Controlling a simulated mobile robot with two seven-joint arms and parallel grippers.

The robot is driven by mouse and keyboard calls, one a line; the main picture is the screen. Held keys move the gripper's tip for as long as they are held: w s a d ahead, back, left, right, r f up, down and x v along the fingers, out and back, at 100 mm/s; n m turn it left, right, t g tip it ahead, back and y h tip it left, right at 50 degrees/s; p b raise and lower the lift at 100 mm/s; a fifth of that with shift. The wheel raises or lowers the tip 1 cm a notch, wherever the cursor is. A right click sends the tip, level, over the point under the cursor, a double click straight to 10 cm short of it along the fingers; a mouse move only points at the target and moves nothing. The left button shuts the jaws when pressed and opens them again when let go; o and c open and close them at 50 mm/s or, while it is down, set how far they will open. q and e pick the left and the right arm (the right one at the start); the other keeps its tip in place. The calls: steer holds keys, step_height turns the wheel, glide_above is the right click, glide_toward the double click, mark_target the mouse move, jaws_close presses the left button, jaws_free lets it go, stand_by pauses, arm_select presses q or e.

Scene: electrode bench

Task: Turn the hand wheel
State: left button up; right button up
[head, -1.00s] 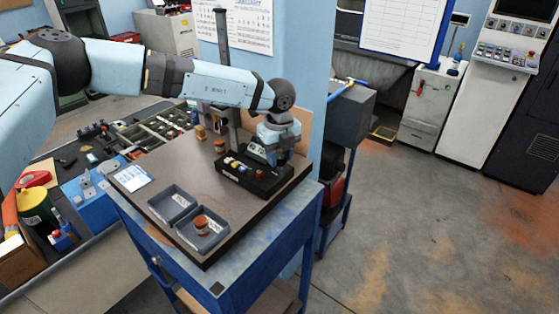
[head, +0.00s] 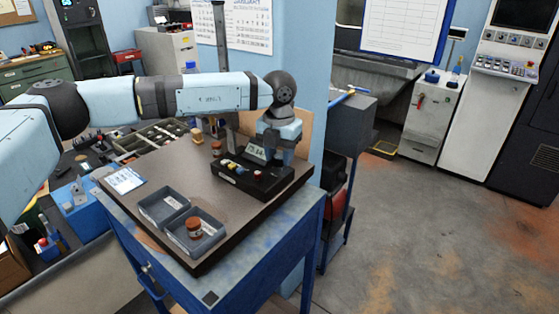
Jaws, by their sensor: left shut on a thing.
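My left gripper (head: 281,160) points down at the right end of a black meter box (head: 225,173) on the bench board (head: 168,178). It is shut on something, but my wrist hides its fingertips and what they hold. I cannot make out the hand wheel; it may be behind my wrist. The box has a tilted display (head: 256,152) and several coloured knobs. A dark upright post (head: 220,60) stands behind the box. My right gripper is not in view.
A small brown-topped jar (head: 216,149) stands near the post. A paper (head: 124,180) lies at the left. The floor (head: 420,240) at the right is open.

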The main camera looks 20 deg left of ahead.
arm_select(q)
steer(key=shift+f+m+b, duration=0.2)
steer(key=shift+m+b, duration=0.25)
steer(key=shift+m, duration=0.45)
steer(key=m+b, duration=0.1)
steer(key=m, duration=0.1)
steer(key=shift+m, duration=0.4)
steer(key=m+b, duration=0.1)
steer(key=m, duration=0.1)
steer(key=shift+m, duration=0.3)
steer(key=m+b, duration=0.1)
steer(key=m, duration=0.3)
steer(key=shift+r+m+b, duration=0.1)
steer(key=shift+m+b, duration=0.2)
steer(key=shift+b, duration=0.1)
steer(key=m, duration=0.2)
steer(key=shift+m+b, duration=0.4)
steer(key=m+b, duration=0.1)
steer(key=m, duration=0.8)
steer(key=shift+s+b, duration=0.1)
steer(key=shift+b, duration=0.25)
steer(key=m, duration=0.2)
steer(key=shift+r+m, duration=0.1)
steer(key=shift+m, duration=0.5)
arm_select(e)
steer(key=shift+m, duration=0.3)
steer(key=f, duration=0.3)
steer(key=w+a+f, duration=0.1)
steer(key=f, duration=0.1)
